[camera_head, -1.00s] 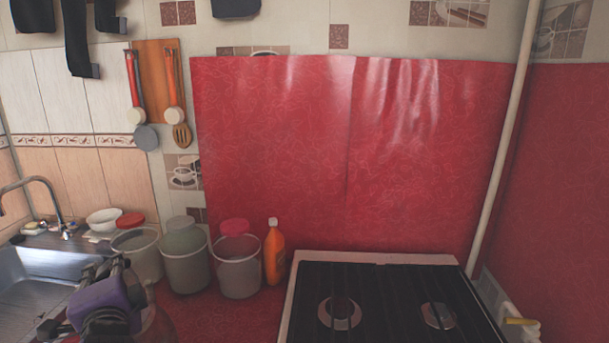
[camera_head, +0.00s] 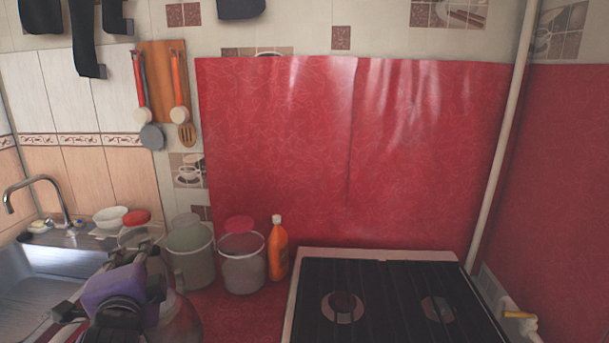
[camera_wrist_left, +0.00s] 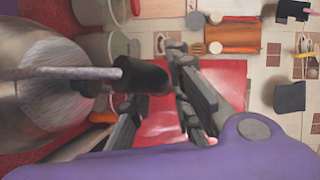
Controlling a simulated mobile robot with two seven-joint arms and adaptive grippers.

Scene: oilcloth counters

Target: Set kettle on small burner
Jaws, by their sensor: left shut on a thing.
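The kettle (camera_head: 182,325) is a shiny, rounded, reddish-reflecting body at the lower left of the head view, partly hidden by my left gripper (camera_head: 160,270) and cut by the frame's bottom edge. In the left wrist view the metal kettle (camera_wrist_left: 45,95) fills the left side, and its black handle grip (camera_wrist_left: 145,76) reaches to my dark fingers. My left gripper is shut on this handle. The stove's black top (camera_head: 390,275) holds two burners: a left one (camera_head: 342,307) and a right one (camera_head: 437,309) that looks smaller. Both are bare. My right gripper is not visible.
A grey bucket (camera_head: 190,258), a second bucket with a red lid (camera_head: 243,265) and an orange bottle (camera_head: 277,250) stand between kettle and stove, along the wall. A sink (camera_head: 40,290) is at the left. A pipe (camera_head: 500,150) runs behind the stove's right.

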